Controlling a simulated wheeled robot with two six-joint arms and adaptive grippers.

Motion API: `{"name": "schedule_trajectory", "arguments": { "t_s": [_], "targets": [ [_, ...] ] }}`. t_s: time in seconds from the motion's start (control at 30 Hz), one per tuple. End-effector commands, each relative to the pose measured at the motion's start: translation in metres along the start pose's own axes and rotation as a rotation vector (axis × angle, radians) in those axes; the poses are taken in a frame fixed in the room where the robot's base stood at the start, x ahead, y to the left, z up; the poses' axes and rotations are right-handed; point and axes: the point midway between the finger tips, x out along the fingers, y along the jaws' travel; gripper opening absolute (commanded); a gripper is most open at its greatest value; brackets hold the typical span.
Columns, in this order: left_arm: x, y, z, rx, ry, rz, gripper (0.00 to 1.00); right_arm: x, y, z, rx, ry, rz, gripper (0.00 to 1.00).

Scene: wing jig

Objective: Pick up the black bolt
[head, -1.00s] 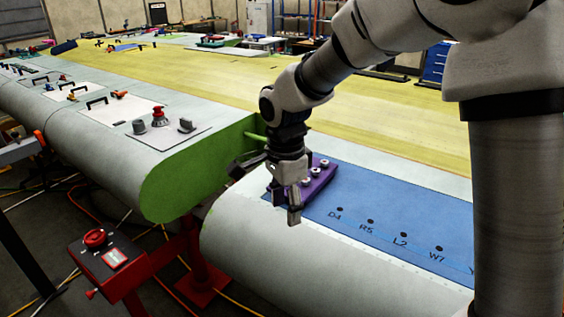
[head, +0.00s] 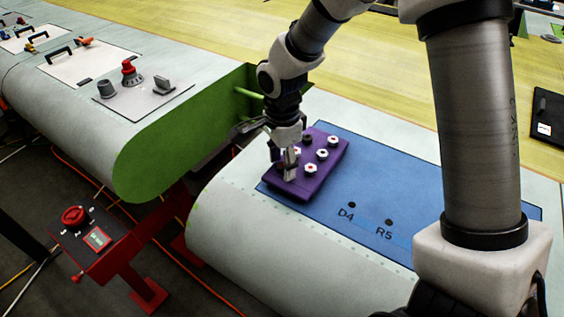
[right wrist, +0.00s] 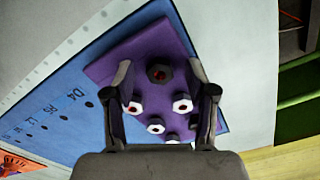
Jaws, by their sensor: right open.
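A purple block (head: 326,171) with several bolts lies on the blue panel. In the right wrist view the purple block (right wrist: 184,44) carries a black bolt (right wrist: 158,73) with a reddish centre, and paler bolts behind it. My right gripper (head: 283,163) is low over the block's left part, fingers pointing down. In the right wrist view its fingers (right wrist: 160,76) are apart, with the black bolt showing in the gap, not visibly gripped. A dark bolt (head: 308,138) also shows in the head view; I cannot tell if it is the same one. My left gripper is out of view.
The blue panel (head: 420,190) has labelled holes and is clear to the right. A green end rib (head: 170,150) rises to the left. A red control box (head: 88,236) stands front left.

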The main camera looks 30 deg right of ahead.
Motion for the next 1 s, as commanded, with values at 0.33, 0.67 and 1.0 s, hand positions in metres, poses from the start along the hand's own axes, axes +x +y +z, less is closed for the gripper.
{"name": "schedule_trajectory", "arguments": {
  "t_s": [0.33, 0.67, 1.0],
  "targets": [
    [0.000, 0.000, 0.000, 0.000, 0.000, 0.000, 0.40, 0.003, 0.000, 0.000, 0.000, 0.000, -0.002, 0.14],
    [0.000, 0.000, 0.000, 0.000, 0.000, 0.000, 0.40, 0.004, 0.000, 0.000, 0.000, 0.000, -0.001, 0.00],
    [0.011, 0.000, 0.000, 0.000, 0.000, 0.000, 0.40, -0.016, -0.001, 0.000, -0.001, 0.001, -0.006, 0.00]
  ]
}}
